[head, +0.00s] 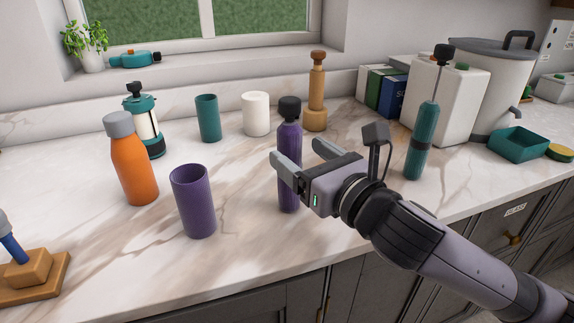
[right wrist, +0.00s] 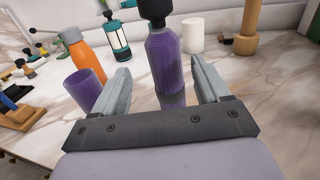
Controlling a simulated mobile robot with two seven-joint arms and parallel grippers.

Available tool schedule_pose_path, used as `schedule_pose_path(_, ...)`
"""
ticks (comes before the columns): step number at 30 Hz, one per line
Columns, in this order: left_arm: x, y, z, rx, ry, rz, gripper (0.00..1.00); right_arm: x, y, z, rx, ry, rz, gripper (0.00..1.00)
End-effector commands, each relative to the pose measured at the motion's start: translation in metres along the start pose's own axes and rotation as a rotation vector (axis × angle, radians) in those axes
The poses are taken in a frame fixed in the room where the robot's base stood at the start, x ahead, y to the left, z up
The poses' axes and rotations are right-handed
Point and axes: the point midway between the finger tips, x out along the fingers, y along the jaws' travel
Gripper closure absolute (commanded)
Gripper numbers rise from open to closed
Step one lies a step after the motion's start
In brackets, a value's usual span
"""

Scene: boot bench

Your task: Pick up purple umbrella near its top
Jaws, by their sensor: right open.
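The purple umbrella (head: 289,140) stands upright on the marble counter, with a black knob at its top. It also shows in the right wrist view (right wrist: 166,65), between the two finger lines. My right gripper (head: 294,149) is open, with one finger to each side of the umbrella as the wrist view (right wrist: 160,70) shows it. In the head view the near finger covers part of the umbrella's middle, below the knob. I cannot tell how far the umbrella sits between the fingers. The gripper holds nothing. My left gripper is not in view.
A purple cup (head: 193,205) and an orange bottle (head: 134,165) stand to the left. A wooden mill (head: 316,95) and a white cup (head: 256,115) stand behind. A teal pump-like tool (head: 421,145) stands to the right.

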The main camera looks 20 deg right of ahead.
Motion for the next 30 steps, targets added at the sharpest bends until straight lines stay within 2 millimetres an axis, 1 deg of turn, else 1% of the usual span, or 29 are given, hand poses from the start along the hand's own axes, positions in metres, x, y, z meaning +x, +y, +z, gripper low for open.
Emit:
schedule_pose_path(8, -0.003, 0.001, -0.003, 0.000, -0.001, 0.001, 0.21, 0.032, -0.007, 0.004, 0.003, -0.001, -0.002, 0.25)
schedule_pose_path(12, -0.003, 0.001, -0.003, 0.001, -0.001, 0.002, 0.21, 0.047, -0.007, 0.003, 0.003, -0.001, 0.000, 0.25)
schedule_pose_path(16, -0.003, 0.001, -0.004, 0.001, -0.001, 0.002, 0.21, 0.052, -0.007, 0.002, 0.003, 0.000, 0.000, 0.25)
schedule_pose_path(22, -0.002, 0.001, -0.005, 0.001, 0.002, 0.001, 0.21, 0.053, -0.007, 0.002, 0.002, 0.000, 0.001, 0.25)
schedule_pose_path(23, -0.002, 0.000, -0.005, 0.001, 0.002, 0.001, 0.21, 0.053, -0.007, 0.002, 0.002, 0.000, 0.001, 0.28)
schedule_pose_path(24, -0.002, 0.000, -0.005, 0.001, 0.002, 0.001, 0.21, 0.053, -0.007, 0.002, 0.002, 0.000, 0.001, 0.41)
schedule_pose_path(26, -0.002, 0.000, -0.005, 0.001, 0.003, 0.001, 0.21, 0.053, -0.007, 0.002, 0.002, 0.000, 0.001, 0.61)
schedule_pose_path(27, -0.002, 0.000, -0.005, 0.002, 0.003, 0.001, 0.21, 0.053, -0.007, 0.002, 0.002, 0.000, 0.000, 0.74)
schedule_pose_path(29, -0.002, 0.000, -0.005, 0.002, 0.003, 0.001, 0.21, 0.053, -0.007, 0.002, 0.002, 0.000, 0.000, 0.93)
schedule_pose_path(30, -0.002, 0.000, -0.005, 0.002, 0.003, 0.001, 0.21, 0.052, -0.007, 0.002, 0.002, 0.000, 0.000, 1.00)
